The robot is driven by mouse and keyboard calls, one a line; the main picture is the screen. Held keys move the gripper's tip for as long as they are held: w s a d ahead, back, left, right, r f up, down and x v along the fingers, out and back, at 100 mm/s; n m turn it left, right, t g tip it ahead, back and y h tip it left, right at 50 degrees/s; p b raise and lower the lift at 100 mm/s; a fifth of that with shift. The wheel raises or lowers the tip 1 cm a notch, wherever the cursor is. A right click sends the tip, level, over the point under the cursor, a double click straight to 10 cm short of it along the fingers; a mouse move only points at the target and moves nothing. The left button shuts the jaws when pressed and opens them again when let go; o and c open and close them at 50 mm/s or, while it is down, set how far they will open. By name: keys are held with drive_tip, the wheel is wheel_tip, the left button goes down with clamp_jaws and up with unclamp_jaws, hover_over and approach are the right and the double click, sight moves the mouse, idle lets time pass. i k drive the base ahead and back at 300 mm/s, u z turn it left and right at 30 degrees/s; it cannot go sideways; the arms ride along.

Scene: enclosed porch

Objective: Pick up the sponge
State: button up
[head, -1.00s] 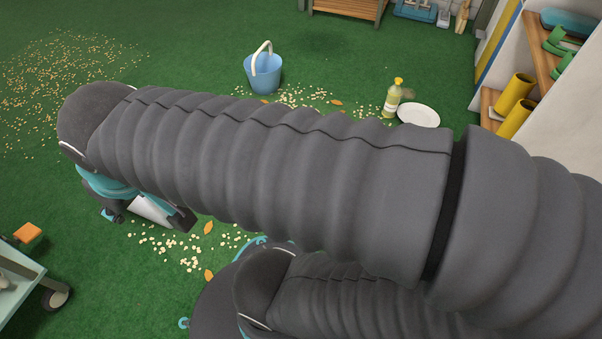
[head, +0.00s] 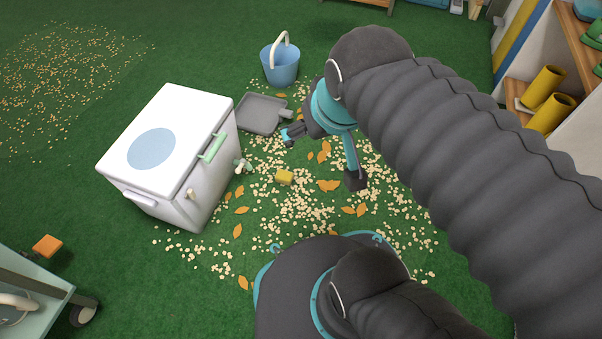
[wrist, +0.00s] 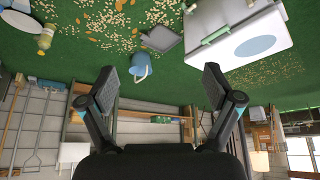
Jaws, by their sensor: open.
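A small yellow block that looks like the sponge (head: 284,177) lies on the green floor among pale crumbs and orange leaves in the head view. It is to the right of the white cooler box. My gripper (head: 322,157) is open and empty, with its fingers spread. In the head view it appears up and to the right of the sponge, apart from it. In the wrist view my gripper (wrist: 160,88) has nothing between its fingers. The sponge cannot be made out there.
The cooler box (head: 165,145) stands left of the sponge. A grey dustpan (head: 262,113) and a blue bucket (head: 280,66) are behind. A cart (head: 30,300) with an orange block (head: 47,246) is at lower left. The wrist view also shows a bottle (wrist: 46,37).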

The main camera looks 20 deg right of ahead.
sight(285, 177)
drive_tip(key=z, duration=0.55)
drive_tip(key=k, duration=0.45)
drive_tip(key=u, duration=1.5)
